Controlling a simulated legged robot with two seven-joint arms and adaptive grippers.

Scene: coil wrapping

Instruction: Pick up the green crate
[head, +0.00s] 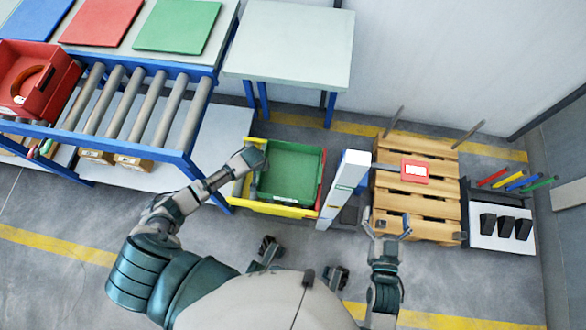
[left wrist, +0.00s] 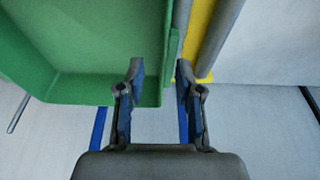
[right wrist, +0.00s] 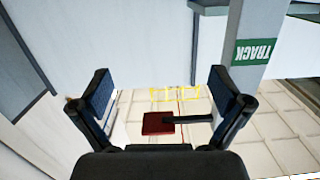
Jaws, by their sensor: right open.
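The green crate (head: 292,172) sits within a yellow and red frame (head: 280,210), left of a white post, in the head view. It also shows in the left wrist view (left wrist: 85,35), filling the upper left. My left gripper (head: 256,160) is at the crate's left edge. In the left wrist view its fingers (left wrist: 160,70) are apart, with the crate's side wall running up between them; contact cannot be told. My right gripper (head: 386,224) is open and empty, right of the crate, above the floor near the pallet.
A roller conveyor (head: 135,105) with a red bin (head: 32,82) is at left. A pale table (head: 292,42) stands behind the crate.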

